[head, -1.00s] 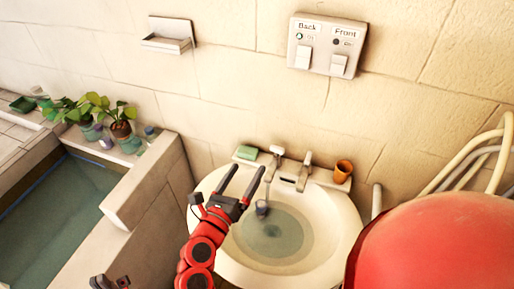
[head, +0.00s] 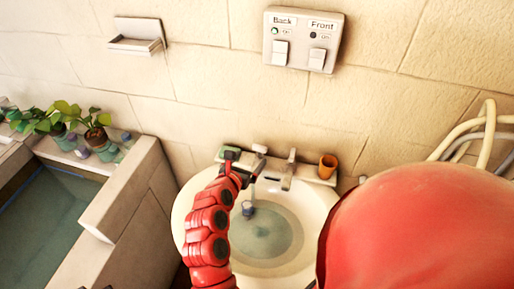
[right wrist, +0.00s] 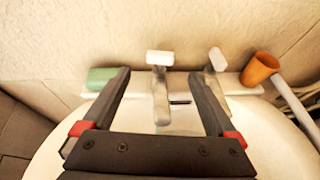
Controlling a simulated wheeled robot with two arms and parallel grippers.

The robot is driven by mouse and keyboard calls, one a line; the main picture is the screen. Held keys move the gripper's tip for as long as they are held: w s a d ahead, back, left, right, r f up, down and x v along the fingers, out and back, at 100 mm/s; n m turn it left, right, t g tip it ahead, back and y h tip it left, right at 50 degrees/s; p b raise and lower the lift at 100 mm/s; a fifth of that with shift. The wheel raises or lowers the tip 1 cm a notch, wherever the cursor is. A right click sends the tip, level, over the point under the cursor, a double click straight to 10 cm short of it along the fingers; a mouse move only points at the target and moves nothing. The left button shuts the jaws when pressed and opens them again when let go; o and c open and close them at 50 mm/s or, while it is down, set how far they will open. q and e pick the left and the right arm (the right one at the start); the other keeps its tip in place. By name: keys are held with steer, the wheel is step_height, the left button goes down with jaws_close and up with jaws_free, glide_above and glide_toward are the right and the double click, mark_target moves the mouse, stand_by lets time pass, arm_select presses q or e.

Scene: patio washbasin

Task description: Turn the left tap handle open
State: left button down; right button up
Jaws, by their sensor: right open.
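The left tap handle (head: 260,149) has a pale, blocky top and stands at the back of the washbasin; it also shows in the right wrist view (right wrist: 160,58). The right tap handle (head: 292,156) stands to its right. My right gripper (head: 243,160) is open at the basin's back edge, close to the left handle. In the right wrist view its fingers (right wrist: 161,75) lie on either side of the left handle's stem. I cannot tell whether either finger touches it. My left gripper is not clearly in view.
A green soap bar (head: 230,153) lies left of the taps, and an orange cup (head: 327,166) stands at the right. The white washbasin (head: 183,222) holds water. A switch panel (head: 303,41) hangs above. Pale hoses (head: 487,130) are at the right.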

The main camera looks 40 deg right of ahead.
mark_target(259, 149)
steer(key=p+x, duration=0.1)
steer(key=x, duration=0.5)
steer(key=shift+d+r+p, duration=0.1)
steer(key=shift+p, duration=0.2)
steer(key=shift+w+d+f, duration=0.3)
steer(key=shift+d+f, duration=0.1)
steer(key=shift+d, duration=0.1)
steer(key=c, duration=1.4)
steer(key=shift+o, duration=0.2)
steer(key=shift+s+n+t+y+p, duration=0.25)
steer(key=shift+n+p, duration=0.25)
steer(key=shift+p, duration=0.75)
steer(key=shift+w+t+y+p, duration=0.1)
steer(key=shift+t+y+p, duration=0.15)
steer(key=shift+t+p, duration=0.1)
